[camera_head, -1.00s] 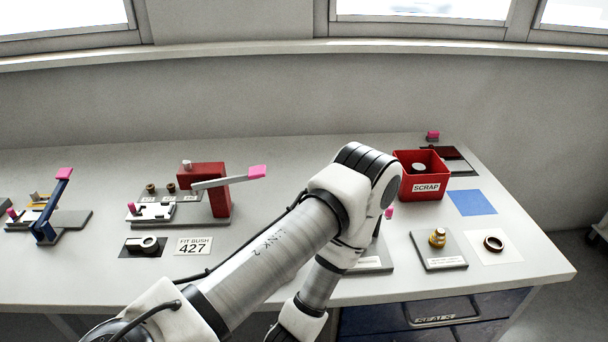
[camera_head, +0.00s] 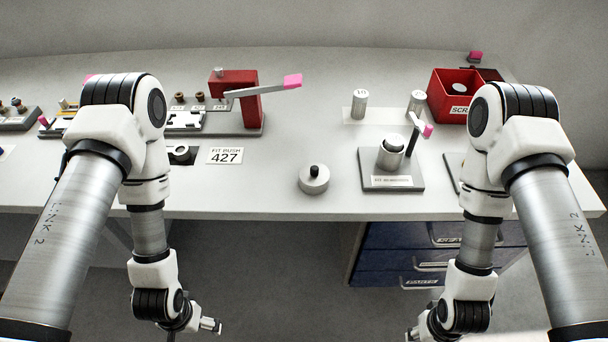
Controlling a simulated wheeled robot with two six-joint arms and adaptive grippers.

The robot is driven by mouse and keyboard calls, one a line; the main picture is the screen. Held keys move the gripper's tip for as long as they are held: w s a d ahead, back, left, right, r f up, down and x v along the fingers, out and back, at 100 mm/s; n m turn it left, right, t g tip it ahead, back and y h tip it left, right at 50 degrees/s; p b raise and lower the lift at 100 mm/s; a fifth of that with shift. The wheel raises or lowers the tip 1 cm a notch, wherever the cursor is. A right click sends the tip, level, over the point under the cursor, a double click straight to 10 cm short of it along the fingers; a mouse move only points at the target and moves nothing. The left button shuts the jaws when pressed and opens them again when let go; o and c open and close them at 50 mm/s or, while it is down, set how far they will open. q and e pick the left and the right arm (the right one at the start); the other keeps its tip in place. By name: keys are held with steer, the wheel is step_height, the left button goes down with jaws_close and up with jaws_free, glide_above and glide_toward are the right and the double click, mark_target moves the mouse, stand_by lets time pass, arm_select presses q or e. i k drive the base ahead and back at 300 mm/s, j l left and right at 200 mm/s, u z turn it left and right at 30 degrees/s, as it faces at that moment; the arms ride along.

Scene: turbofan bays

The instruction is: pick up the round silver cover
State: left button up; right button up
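The round silver cover (camera_head: 314,182) is a low metal disc with a black knob on top. It lies flat on the white bench near its front edge, in full view. My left gripper (camera_head: 211,325) hangs in front of the bench, below and left of the cover, well apart from it. My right gripper (camera_head: 412,334) is at the bottom of the picture, below and right of the cover, mostly cut off or hidden by its own wrist. Neither gripper touches the cover. Both gripper tips are too small to read.
A grey stand (camera_head: 405,171) with a silver cylinder and a pink-tipped lever is right of the cover. A "FIT BUSH 427" card (camera_head: 225,156) lies to its left. A red press (camera_head: 245,101) and red scrap box (camera_head: 448,90) stand behind. Bench around the cover is clear.

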mark_target(314, 177)
steer(key=i+j, duration=0.1)
steer(key=j, duration=0.5)
steer(key=i+j, duration=0.1)
steer(key=j, duration=0.5)
steer(key=j+z, duration=0.1)
steer(key=j, duration=0.5)
steer(key=i, duration=0.05)
